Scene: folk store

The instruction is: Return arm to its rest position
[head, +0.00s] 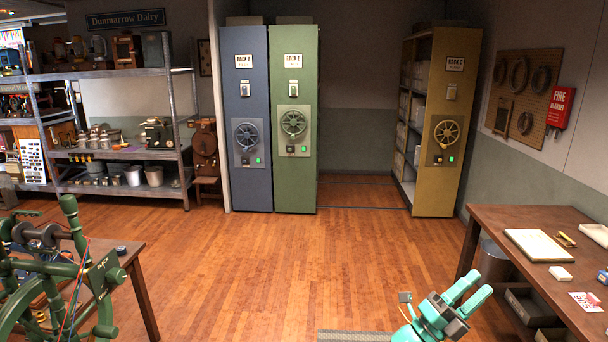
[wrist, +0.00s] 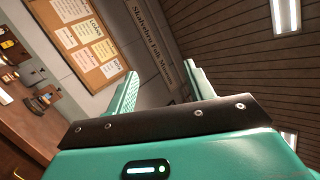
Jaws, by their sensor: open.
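My gripper (head: 470,292) shows at the bottom right of the head view, teal with two fingers pointing up and to the right. It is open and empty, above the wooden floor and left of the right-hand table. In the wrist view my gripper's two teal fingers (wrist: 158,88) stand apart with nothing between them. Beyond them are a wall, a notice board (wrist: 88,40) and the ceiling, seen tilted. The rest of my arm is mostly out of view.
A wooden table (head: 500,222) with a white tray stands at the right. A green machine (head: 75,265) stands at the left front. Blue (head: 247,180), green (head: 294,185) and yellow (head: 440,190) racks stand at the back. The wooden floor (head: 270,265) between is clear.

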